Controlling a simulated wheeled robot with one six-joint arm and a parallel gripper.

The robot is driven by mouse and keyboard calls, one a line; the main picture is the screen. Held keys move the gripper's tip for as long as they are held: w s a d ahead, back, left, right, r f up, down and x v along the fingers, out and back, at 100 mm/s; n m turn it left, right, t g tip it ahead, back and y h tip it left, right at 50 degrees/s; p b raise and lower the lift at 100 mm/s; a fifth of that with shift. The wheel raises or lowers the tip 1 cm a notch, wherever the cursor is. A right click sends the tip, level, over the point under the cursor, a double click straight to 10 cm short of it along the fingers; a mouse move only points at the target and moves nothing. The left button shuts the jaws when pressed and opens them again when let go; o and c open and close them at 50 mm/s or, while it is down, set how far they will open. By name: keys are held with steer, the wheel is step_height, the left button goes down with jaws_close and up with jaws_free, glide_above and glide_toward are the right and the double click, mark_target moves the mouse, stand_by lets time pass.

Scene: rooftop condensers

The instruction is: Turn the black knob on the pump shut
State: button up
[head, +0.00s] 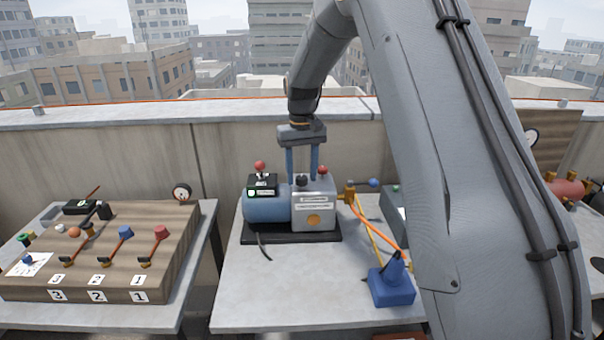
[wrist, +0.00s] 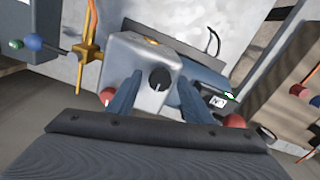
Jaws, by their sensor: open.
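The pump (head: 313,212) stands on a black base on the middle table, with a blue cylinder at left and a grey block at right. The black knob (head: 302,181) sits on top of the grey block; it also shows in the wrist view (wrist: 159,79). My gripper (head: 302,176) points down over the block with its two blue fingers apart. In the wrist view my gripper (wrist: 158,75) has one finger on each side of the knob, with visible gaps. It is open and empty. I cannot tell exactly how high the fingertips are.
Red balls stand near the knob, one at right (head: 323,170) and one at left (head: 260,165) by a small display (head: 262,187). A brass valve (head: 348,194) with an orange hose is at right. A blue block (head: 391,287) lies in front. A wooden lever board (head: 118,250) is at left.

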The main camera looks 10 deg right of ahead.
mark_target(302, 177)
step_height(302, 177, up, 8)
steer(key=shift+f+b, duration=0.1)
steer(key=shift+b, duration=1.05)
steer(key=s+f, duration=0.4)
steer(key=s, duration=0.6)
steer(key=s+f, duration=0.4)
steer(key=s, duration=0.7)
steer(key=s+f+t, duration=0.1)
steer(key=s+f, duration=0.4)
steer(key=s, duration=0.5)
steer(key=shift+s+m, duration=0.3)
steer(key=shift+s, duration=0.05)
steer(key=shift+c, duration=0.3)
